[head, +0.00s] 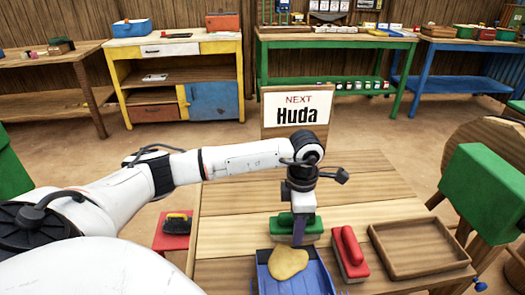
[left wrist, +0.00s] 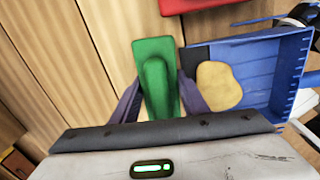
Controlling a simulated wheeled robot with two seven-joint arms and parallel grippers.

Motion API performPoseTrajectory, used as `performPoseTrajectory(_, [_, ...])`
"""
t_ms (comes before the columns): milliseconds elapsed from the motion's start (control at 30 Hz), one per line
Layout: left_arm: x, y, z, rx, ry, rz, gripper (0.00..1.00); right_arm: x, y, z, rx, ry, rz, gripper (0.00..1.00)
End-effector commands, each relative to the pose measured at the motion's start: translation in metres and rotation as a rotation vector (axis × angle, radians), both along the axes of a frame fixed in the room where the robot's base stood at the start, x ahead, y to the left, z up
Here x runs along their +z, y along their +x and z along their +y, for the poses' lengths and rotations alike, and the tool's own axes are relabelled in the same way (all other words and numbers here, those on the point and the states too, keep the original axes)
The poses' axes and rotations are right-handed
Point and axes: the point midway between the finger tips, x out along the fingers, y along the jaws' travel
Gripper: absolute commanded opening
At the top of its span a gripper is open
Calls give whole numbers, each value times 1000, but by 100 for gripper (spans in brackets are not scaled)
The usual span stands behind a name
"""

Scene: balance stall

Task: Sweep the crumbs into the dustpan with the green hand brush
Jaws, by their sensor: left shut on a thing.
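The green hand brush (head: 285,222) stands on the wooden table at the near edge of the sign's side, just behind the dustpan. My left gripper (head: 300,232) reaches down from above and is shut on it; in the left wrist view the green brush (left wrist: 157,75) sits between both fingers. The blue dustpan (head: 314,280) lies at the table's near edge, beside the brush. A tan patch of crumbs (head: 288,262) shows within the dustpan's outline, towards its brush-side lip; the left wrist view also shows the crumbs (left wrist: 217,85) there. My right gripper is not in view.
A red brush (head: 350,252) lies right of the dustpan, and an empty wooden tray (head: 422,272) is beyond it. A name sign (head: 297,108) stands at the back edge. The table's back is clear.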

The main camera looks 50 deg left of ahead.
Motion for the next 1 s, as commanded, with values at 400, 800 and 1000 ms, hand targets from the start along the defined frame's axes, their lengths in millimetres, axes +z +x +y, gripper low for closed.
performPoseTrajectory(400, [44, -2, -2, 4, 0, -1, 20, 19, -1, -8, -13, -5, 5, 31])
performPoseTrajectory(800, [77, -4, 1, 8, 0, 0, 20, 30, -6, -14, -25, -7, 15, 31])
performPoseTrajectory(1000, [82, -4, 1, 9, 0, 0, 20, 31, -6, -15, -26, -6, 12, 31])
